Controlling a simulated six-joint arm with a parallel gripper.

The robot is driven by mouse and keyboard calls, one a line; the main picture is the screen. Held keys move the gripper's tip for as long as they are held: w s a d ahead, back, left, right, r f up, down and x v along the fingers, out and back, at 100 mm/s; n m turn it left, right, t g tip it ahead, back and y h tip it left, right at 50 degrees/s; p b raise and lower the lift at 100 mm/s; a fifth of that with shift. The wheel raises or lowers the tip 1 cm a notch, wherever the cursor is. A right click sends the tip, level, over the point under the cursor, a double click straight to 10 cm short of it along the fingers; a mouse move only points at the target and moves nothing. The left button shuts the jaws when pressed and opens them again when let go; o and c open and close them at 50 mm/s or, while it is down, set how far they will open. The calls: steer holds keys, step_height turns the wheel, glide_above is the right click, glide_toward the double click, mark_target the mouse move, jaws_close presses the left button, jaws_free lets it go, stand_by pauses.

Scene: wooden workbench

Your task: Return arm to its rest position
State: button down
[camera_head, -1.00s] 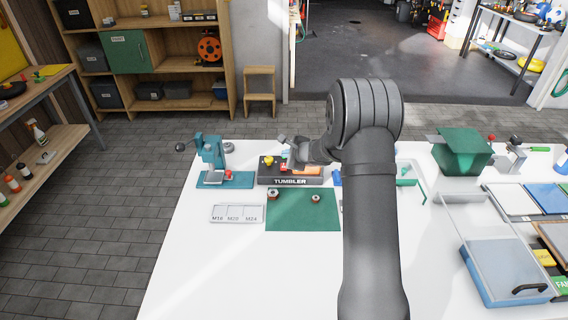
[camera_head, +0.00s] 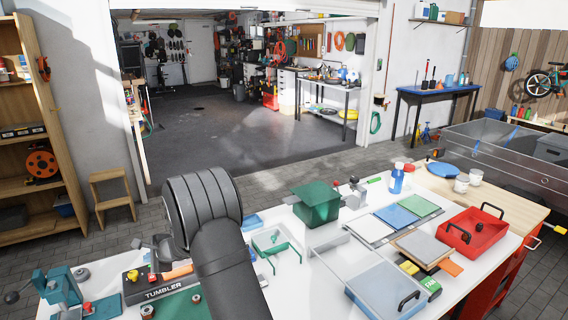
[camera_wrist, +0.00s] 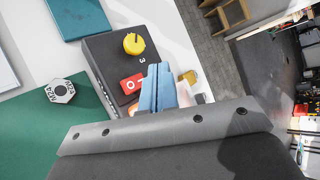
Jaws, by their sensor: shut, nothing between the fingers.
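My gripper (camera_wrist: 158,88) shows in the wrist view as two blue fingers pressed together with nothing between them. The fingers appear over the dark tumbler box (camera_wrist: 112,62), which has a yellow knob (camera_wrist: 133,43) and a red switch (camera_wrist: 131,84). In the head view my arm reaches from the bottom edge to the tumbler box (camera_head: 160,291) at the lower left. There my gripper's end is partly hidden behind my arm. I cannot tell from these views whether the fingers touch the box.
A hex nut (camera_wrist: 60,91) lies on the green mat (camera_wrist: 30,130). A teal press (camera_head: 62,288) stands left of the tumbler box. To the right are a green hopper (camera_head: 318,203), a clear-lidded box (camera_head: 385,290) and a red tray (camera_head: 472,232).

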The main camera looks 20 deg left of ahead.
steer(key=r, duration=0.4)
steer(key=shift+s+d+r, duration=0.2)
steer(key=shift+s+d, duration=0.2)
steer(key=shift+f, duration=0.1)
